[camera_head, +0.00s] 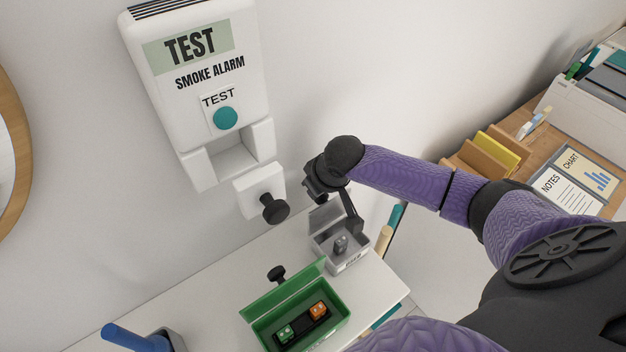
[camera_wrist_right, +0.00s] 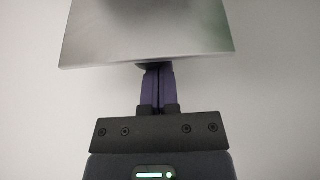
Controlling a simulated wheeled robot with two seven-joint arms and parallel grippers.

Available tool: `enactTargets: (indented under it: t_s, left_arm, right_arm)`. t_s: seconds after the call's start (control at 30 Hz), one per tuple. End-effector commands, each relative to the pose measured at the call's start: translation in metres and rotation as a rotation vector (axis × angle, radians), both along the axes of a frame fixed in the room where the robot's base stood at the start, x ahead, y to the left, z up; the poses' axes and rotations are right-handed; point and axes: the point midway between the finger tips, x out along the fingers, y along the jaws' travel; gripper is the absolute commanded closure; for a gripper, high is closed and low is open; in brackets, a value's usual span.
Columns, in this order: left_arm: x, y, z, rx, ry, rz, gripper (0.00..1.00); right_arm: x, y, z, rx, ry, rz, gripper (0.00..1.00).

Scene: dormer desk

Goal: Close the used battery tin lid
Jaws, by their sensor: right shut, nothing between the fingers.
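A small grey metal tin (camera_head: 343,262) stands on the white desk below the smoke alarm, with a grey battery-like block (camera_head: 340,243) inside. Its lid (camera_head: 323,214) is raised at the back, standing open. My right gripper (camera_head: 354,226) reaches down from above, close beside the lid at its right side; its fingers are shut and empty. In the right wrist view the shut fingers (camera_wrist_right: 158,78) meet the lower edge of a grey metal panel, which looks like the lid (camera_wrist_right: 150,35); I cannot tell whether they touch. My left gripper is not in view.
A blue-handled thing (camera_head: 130,338) stands front left.

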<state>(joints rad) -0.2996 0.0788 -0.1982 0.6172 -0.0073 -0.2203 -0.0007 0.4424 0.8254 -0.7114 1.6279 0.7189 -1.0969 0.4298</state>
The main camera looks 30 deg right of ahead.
Motion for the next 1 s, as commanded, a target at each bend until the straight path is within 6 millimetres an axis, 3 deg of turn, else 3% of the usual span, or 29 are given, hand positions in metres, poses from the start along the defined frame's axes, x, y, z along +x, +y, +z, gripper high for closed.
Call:
enactTargets:
  t_s: [0.03,0.2,0.43,0.63,1.0]
  left_arm:
    - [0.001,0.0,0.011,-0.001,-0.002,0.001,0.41]
    - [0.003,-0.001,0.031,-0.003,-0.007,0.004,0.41]
    - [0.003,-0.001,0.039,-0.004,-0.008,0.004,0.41]
    - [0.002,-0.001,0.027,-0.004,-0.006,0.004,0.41]
    - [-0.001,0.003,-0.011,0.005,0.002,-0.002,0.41]
  right_arm:
    - [-0.005,0.0,0.006,0.002,-0.024,0.0,1.0]
    - [-0.02,-0.001,0.01,0.016,-0.172,0.0,1.0]
    - [-0.041,-0.002,0.008,0.037,-0.391,-0.004,1.0]
    - [-0.059,-0.004,0.002,0.052,-0.581,-0.009,1.0]
    - [-0.09,-0.008,-0.011,0.072,-0.93,-0.01,1.0]
